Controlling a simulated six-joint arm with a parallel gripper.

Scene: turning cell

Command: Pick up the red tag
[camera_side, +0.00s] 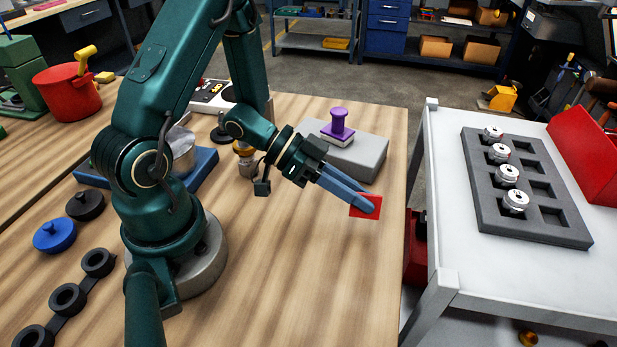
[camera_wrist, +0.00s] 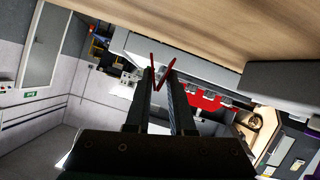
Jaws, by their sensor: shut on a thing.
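The red tag (camera_side: 358,208) is a flat red square at the tip of my gripper (camera_side: 368,202) in the side view. The blue fingers are shut on it, and it appears raised above the wooden table near the right edge. In the wrist view the tag (camera_wrist: 153,55) shows as thin red edges between and beyond the fingertips of my gripper (camera_wrist: 160,78). The fingers hide part of the tag in both views.
A purple-handled stamp (camera_side: 338,126) stands on a grey block (camera_side: 357,157) behind my gripper. A white side table (camera_side: 440,200) at right bears a dark tray (camera_side: 472,185) with several silver parts. The wooden table (camera_side: 320,290) is clear in front of my gripper.

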